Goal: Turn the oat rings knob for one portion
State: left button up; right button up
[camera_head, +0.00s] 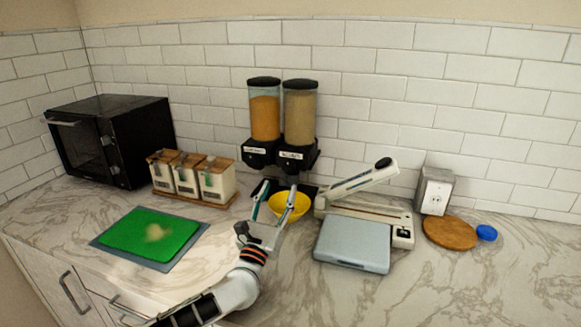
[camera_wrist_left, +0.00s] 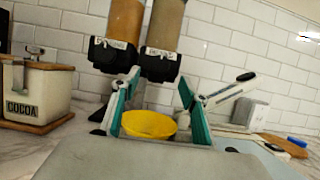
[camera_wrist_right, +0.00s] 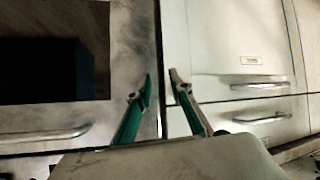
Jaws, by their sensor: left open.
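Two cereal dispensers stand side by side against the back wall. The left one (camera_head: 265,118) holds orange cereal and the right one (camera_head: 299,115) holds tan cereal. Each has a black base with a white label too small to read surely, so I cannot tell by text which is oat rings. The knobs are not clearly visible. A yellow bowl (camera_head: 289,207) sits below them; it also shows in the left wrist view (camera_wrist_left: 149,125). My left gripper (camera_head: 277,193) is open and empty, in front of the dispensers at the bowl. My right gripper (camera_wrist_right: 161,85) is open and empty, facing cabinet fronts.
Left are canisters (camera_head: 187,178) on a wooden tray, a black oven (camera_head: 115,140) and a green board (camera_head: 150,235). Right are a grey scale (camera_head: 352,243), a lever device (camera_head: 375,212), a metal box (camera_head: 435,190), a round wooden board (camera_head: 450,233) and a blue lid (camera_head: 486,233).

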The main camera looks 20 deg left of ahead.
aim_at(288, 167)
pick_arm(q)
jog(key=p+x, duration=0.1)
jog(key=x, duration=0.6)
jog(key=shift+w+r, duration=0.1)
jog(key=shift+r, duration=0.15)
jog(key=c, duration=1.1)
